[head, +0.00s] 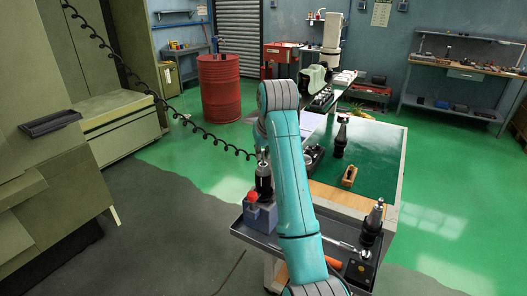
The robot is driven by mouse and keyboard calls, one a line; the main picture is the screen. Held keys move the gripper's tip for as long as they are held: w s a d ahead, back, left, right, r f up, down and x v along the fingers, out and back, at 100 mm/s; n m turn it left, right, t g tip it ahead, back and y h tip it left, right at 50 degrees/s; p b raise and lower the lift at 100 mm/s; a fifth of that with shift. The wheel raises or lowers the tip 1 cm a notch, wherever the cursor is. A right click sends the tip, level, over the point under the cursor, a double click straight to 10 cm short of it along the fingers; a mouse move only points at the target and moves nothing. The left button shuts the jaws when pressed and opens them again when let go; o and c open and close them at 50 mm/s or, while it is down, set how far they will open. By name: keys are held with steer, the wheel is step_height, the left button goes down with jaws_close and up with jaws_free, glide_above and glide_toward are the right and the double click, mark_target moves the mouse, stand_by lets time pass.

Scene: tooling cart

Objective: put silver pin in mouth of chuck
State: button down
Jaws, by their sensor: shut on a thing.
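A dark, upright tool holder with a silver top (263,178) stands in a blue block with a red knob on the left of the cart's grey tray. It looks like a chuck, and its mouth is too small to make out. Another upright holder with a silver tip (373,218) stands at the tray's right side, and a third (341,138) is on the green mat. I cannot tell for sure which is the task's chuck. I cannot make out the silver pin.
The grey tray (244,227) also holds a silver wrench-like tool (342,244) and an orange-handled tool (333,263). A wooden block (349,176) lies on the green mat (377,150), clear at its right. A coiled cable (205,131) hangs left. A red drum (219,90) stands behind.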

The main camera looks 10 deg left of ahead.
steer(key=shift+f, duration=0.4)
stand_by(0.5)
steer(key=c, duration=1.1)
jaws_free()
